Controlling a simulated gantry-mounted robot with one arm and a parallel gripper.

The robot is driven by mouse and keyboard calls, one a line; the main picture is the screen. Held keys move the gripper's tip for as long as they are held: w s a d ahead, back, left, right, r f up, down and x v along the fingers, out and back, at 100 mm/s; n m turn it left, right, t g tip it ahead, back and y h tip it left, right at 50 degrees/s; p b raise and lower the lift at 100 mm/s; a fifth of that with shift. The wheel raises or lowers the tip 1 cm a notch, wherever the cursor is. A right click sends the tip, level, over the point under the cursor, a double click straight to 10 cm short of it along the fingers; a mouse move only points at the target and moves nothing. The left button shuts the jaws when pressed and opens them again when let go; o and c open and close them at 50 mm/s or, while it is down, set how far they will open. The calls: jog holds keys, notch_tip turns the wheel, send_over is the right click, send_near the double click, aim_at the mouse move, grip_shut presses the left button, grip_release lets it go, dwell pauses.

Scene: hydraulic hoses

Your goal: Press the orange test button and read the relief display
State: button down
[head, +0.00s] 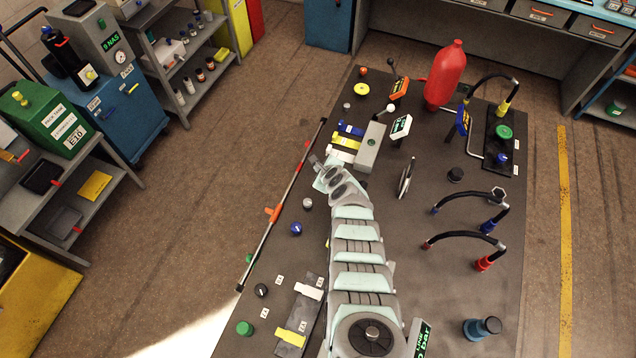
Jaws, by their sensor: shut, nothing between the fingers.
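My arm reaches up the dark bench from its lower edge, and my gripper (316,163) is at its far end, near the left edge of the bench. The fingers are small here and look shut and empty. A small orange-red knob (362,70) stands at the bench's far left corner, well beyond my gripper; I cannot tell if it is the test button. Another display (421,340), partly hidden by my arm, reads "bar". I cannot tell which is the relief display.
A grey block (370,148) with blue, yellow and white levers lies close beyond my gripper. A long rod (292,190) with an orange clip runs along the left edge. A red bottle (445,75), black hoses (468,240) and a yellow disc (362,89) occupy the bench.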

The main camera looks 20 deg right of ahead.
jog(key=shift+f+b, duration=1.7)
jog(key=shift+f, duration=0.6)
jog(key=shift+f, duration=0.1)
jog(key=shift+f+b, duration=0.3)
jog(key=shift+b, duration=0.1)
jog(key=shift+f+b, duration=0.55)
jog(key=shift+f, duration=0.05)
dwell(0.5)
jog(key=shift+r, duration=0.15)
jog(key=shift+r+p, duration=0.85)
jog(key=shift+p, duration=0.2)
notch_tip(320, 180, up, 5)
jog(key=p, duration=0.5)
jog(key=shift+r, duration=0.1)
